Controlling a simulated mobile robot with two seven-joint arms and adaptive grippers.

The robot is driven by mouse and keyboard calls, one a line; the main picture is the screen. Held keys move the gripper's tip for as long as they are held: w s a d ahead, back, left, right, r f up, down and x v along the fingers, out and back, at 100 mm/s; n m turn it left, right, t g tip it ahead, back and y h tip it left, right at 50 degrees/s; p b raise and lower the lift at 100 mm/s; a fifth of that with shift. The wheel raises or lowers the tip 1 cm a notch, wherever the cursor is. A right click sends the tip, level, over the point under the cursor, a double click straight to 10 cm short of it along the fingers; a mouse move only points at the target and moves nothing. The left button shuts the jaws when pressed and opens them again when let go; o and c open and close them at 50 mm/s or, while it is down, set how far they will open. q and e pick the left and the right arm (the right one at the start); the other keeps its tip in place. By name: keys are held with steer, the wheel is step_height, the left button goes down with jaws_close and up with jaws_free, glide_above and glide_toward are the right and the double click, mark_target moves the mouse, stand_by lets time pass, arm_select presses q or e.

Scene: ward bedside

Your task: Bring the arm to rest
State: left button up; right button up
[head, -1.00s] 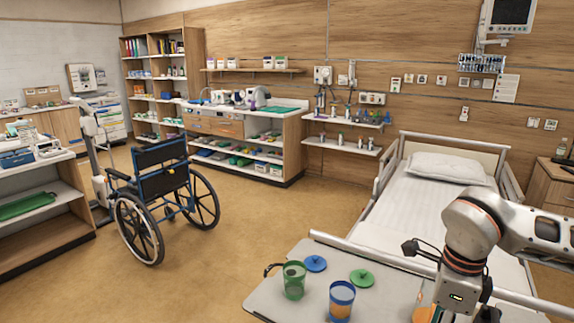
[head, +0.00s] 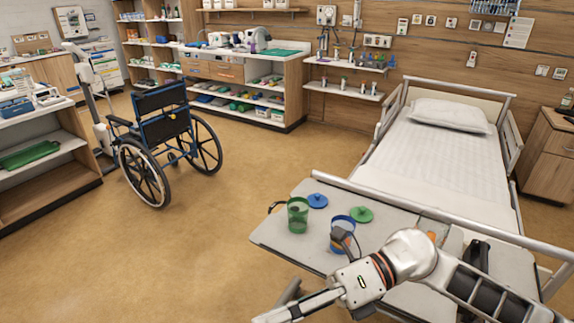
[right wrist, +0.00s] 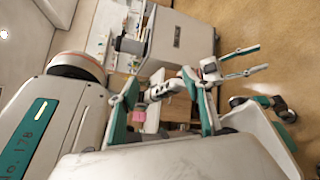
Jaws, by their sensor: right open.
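My right arm comes in from the lower right in the head view, across the front of the overbed table (head: 290,247). Its gripper (head: 272,305) points left, past the table's front edge and over the floor, at the bottom of the picture. Its fingers are spread, with nothing seen between them. In the right wrist view the open fingers (right wrist: 160,88) have teal inner faces, and a cluttered background shows between them. My left gripper is not seen in the head view. Pale prongs at the right of the wrist view cannot be made out.
A green cup (head: 298,215) and a blue cup (head: 342,232) stand on the table, the blue one partly behind my arm. The bed (head: 430,165) is behind. Floor is clear between table and wheelchair (head: 165,135).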

steer(key=w+r+m+t+y, duration=0.4)
steer(key=w+m+t+y, duration=0.3)
steer(key=m+t, duration=0.55)
steer(key=w+d+f+m+t+h, duration=0.45)
steer(key=d+f+m+h, duration=0.2)
steer(key=m, duration=0.35)
steer(key=w+d+f+m+t+h, duration=0.3)
steer(key=d+f+m+t+h, duration=0.2)
steer(key=f+m, duration=0.4)
steer(key=s+d+f+m+g+h, duration=0.2)
steer(key=s+d+f+m, duration=0.1)
steer(key=f, duration=0.4)
steer(key=s+d+f+m+g+h, duration=0.2)
steer(key=s+d+f+m+h, duration=0.1)
steer(key=f, duration=0.5)
steer(key=s+d+f+m+g+h, duration=0.2)
steer(key=s+d+f+m, duration=0.2)
steer(key=s+f, duration=0.3)
steer(key=shift+d+f+h, duration=0.35)
